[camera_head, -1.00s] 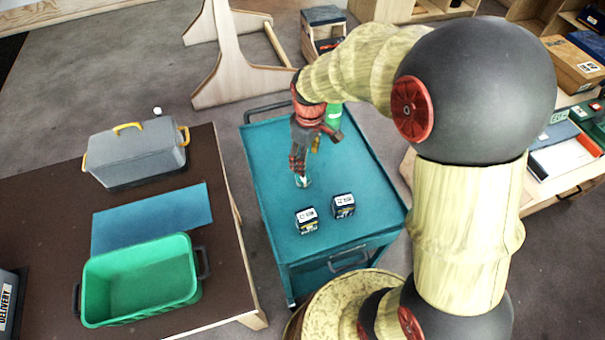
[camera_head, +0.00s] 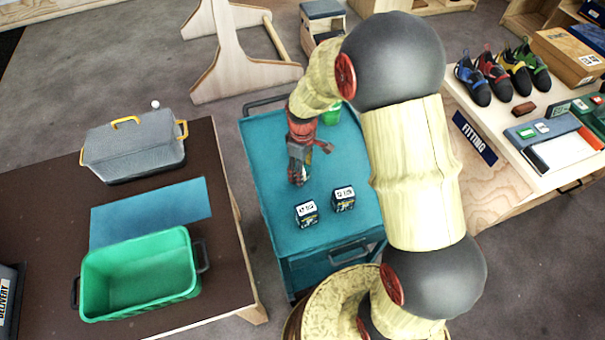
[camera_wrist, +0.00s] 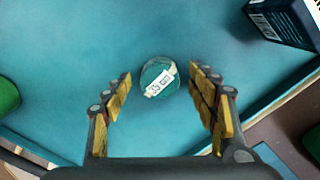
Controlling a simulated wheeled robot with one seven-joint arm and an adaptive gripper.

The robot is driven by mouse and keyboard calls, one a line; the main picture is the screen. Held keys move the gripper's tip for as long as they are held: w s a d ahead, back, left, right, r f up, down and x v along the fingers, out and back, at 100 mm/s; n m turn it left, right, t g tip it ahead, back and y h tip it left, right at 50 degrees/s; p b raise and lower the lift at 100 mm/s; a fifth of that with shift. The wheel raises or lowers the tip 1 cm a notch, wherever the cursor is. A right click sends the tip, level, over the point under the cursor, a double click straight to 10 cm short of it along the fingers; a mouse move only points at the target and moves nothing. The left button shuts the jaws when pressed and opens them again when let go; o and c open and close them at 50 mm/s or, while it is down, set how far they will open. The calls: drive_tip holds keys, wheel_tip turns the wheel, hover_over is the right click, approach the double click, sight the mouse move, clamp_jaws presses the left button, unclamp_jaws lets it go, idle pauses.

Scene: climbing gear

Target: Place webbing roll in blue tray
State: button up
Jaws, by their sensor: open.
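A small round teal roll with a white label, which I take to be the webbing roll (camera_wrist: 158,78), lies on the teal cart top. In the wrist view it sits between the fingertips of my gripper (camera_head: 297,181), with clear gaps on both sides. My gripper is open, pointing down over the cart, and holds nothing. In the head view the gripper hides the roll. A flat blue rectangle (camera_head: 150,212) on the brown table is the only blue tray-like thing I see; I cannot tell whether it has a rim.
Two small dark labelled boxes (camera_head: 306,214) (camera_head: 343,198) stand on the teal cart (camera_head: 268,165) near the gripper. A green item (camera_head: 331,115) stands behind it. On the brown table (camera_head: 40,205), a green bin (camera_head: 140,272) and a grey case (camera_head: 133,150) flank the blue rectangle.

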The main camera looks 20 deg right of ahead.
drive_tip(key=shift+f, duration=0.15)
drive_tip(key=shift+c, duration=1.2)
drive_tip(key=c, duration=1.1)
